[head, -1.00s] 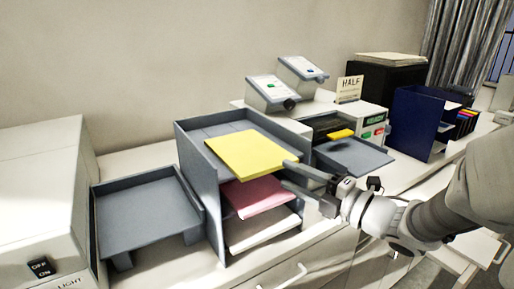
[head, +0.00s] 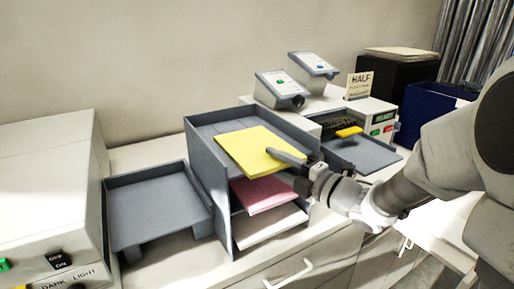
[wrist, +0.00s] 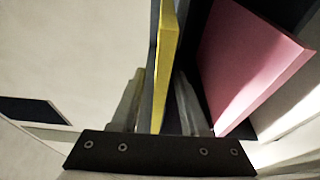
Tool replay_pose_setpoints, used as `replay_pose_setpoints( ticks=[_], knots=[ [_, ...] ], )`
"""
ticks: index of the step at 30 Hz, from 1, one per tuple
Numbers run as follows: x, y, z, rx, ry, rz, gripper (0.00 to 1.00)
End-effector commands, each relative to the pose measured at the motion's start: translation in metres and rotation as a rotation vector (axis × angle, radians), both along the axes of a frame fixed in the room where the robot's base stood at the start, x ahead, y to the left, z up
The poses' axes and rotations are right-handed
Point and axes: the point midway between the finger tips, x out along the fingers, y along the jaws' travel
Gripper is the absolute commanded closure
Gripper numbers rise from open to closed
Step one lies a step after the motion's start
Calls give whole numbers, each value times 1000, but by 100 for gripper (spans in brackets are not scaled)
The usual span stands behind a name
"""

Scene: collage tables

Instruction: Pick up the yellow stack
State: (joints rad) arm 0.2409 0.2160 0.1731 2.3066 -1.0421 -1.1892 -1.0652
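The yellow stack (head: 258,148) lies on the top shelf of the grey tray rack (head: 202,165), with its near edge over the front. My gripper (head: 288,163) is at that edge, one finger above the stack; the lower finger is hidden in the head view. In the wrist view the yellow stack (wrist: 164,70) runs edge-on between the fingers of my gripper (wrist: 162,95), with gaps showing beside it. The gripper looks open around the edge, not clamped.
A pink stack (head: 264,194) and a white stack (head: 270,224) lie on the shelves below. A grey tray (head: 155,211) stands left of the rack. A machine with a small yellow block (head: 349,132) and grey tray (head: 368,155) is on the right.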

Motion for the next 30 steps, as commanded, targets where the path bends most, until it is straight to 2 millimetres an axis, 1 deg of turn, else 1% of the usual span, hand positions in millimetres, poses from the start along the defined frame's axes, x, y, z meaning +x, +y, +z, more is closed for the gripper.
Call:
replay_pose_setpoints(
  ticks=[1,5,6,7,30],
  knots=[
    [0,0,0,0,0,0,66],
    [0,0,0,0,0,0,90],
    [0,0,0,0,0,0,97],
    [0,0,0,0,0,0,100],
    [0,-1,0,0,0,-1,100]
  ],
)
